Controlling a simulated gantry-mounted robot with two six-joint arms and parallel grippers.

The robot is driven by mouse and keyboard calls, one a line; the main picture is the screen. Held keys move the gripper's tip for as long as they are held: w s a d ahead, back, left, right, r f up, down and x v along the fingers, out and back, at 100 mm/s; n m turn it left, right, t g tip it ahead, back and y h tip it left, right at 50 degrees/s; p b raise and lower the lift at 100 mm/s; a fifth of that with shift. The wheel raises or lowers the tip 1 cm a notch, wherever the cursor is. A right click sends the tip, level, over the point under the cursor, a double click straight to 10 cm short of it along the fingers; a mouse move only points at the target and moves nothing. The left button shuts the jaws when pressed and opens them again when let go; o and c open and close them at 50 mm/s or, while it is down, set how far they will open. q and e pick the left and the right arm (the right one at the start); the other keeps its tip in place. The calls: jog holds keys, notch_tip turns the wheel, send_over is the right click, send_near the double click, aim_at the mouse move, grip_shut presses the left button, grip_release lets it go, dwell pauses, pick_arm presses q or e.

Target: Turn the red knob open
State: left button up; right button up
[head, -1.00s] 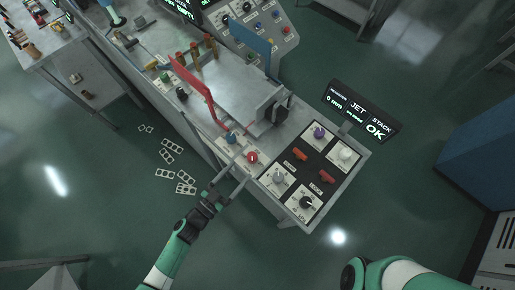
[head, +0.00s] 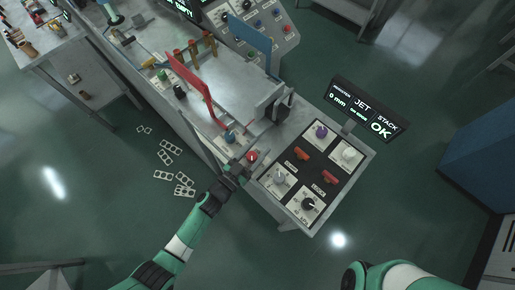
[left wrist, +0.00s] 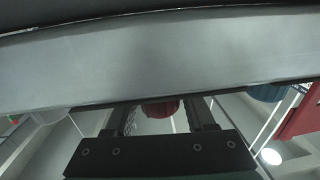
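The red knob (head: 252,157) is a small round cap on a pale plate at the front edge of the machine bench. It also shows in the left wrist view (left wrist: 160,108), partly hidden by the bench edge. My left gripper (head: 243,166) is right at the knob, on its near side. In the left wrist view its two fingers (left wrist: 160,120) stand apart, with the knob showing in the gap between them. Slim gaps seem to remain at the knob's sides, but contact cannot be told. My right gripper is out of view.
A blue knob (head: 230,137) sits just left of the red one. A red upright panel (head: 191,85) stands behind. A black panel with dials and red switches (head: 315,172) is to the right, below a display (head: 365,108) reading OK.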

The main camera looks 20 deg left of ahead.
pick_arm(q)
grip_shut()
jog(key=shift+r+m+h+p, duration=0.25)
jog(key=shift+m+h+p, duration=0.25)
jog(key=shift+h+p, duration=0.45)
jog(key=shift+d+f+m+g+h+p, duration=0.1)
jog(key=shift+d+m+g+h+p, duration=0.05)
jog(key=shift+m+g+h+p, duration=0.45)
jog(key=shift+s+d+f+m+g+h, duration=0.1)
jog(key=shift+m+g+h, duration=0.25)
jog(key=shift+h, duration=0.2)
jog(key=shift+d+f+m+g+h, duration=0.1)
jog(key=shift+m+g+h, duration=0.2)
jog(key=shift+h, duration=0.2)
jog(key=shift+s+d+m+g+h+b, duration=0.1)
jog(key=shift+m+g+h+b, duration=0.35)
jog(key=shift+m+h, duration=0.15)
jog(key=shift+s+d+m+g+h+b, duration=0.1)
jog(key=shift+m+g+h+b, duration=0.2)
jog(key=shift+m+g+h, duration=0.25)
jog(key=shift+s+d+h, duration=0.1)
jog(key=shift+h, duration=0.35)
jog(key=shift+m+g, duration=0.3)
jog(key=shift+g, duration=0.05)
